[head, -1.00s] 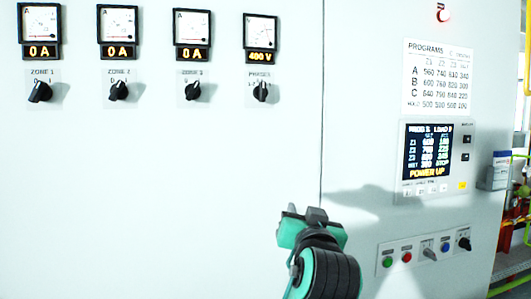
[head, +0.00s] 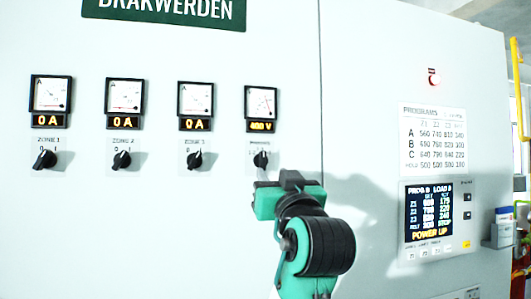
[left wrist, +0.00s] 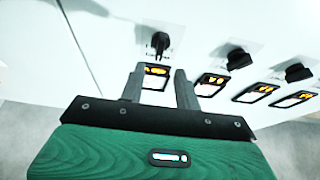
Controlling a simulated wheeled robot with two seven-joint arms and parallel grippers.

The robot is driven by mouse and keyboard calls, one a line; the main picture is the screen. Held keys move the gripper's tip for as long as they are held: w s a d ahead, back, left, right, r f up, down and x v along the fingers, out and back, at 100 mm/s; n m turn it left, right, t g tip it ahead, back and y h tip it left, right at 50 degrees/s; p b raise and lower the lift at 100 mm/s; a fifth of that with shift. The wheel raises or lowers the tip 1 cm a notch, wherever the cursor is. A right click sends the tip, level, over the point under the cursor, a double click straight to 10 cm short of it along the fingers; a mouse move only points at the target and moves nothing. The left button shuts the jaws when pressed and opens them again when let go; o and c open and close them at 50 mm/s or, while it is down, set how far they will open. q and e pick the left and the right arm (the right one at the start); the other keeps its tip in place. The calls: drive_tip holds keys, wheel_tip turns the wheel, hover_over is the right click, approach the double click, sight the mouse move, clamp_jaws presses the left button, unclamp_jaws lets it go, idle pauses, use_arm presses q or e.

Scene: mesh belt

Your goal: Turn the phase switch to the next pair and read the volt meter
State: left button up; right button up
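The black phase switch (head: 261,159) is on the cabinet front, below the volt meter (head: 260,101). The needle meter has an amber display that reads 400 V. My left gripper (head: 288,178) is just below and to the right of the switch in the head view. In the left wrist view the gripper (left wrist: 160,75) has its two fingers apart with nothing between them. The phase switch (left wrist: 160,42) shows beyond the fingertips, roughly in line with the gap. I cannot tell its exact pointer position. My right gripper is not in view.
Three ammeters reading 0 A stand to the left, above the black zone switches, such as the zone 3 switch (head: 195,160). A programs chart (head: 433,140) and a lit control screen (head: 429,213) reading POWER UP are at the right. A red lamp (head: 434,78) glows above.

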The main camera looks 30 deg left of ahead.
sight(264, 160)
use_arm(q)
drive_tip(key=p+x, duration=0.2)
drive_tip(key=x, duration=0.4)
drive_tip(key=shift+p, duration=0.3)
drive_tip(key=shift+w+a+r, duration=0.15)
drive_tip(key=shift+w+a, duration=0.25)
drive_tip(key=shift+c, duration=0.4)
clamp_jaws()
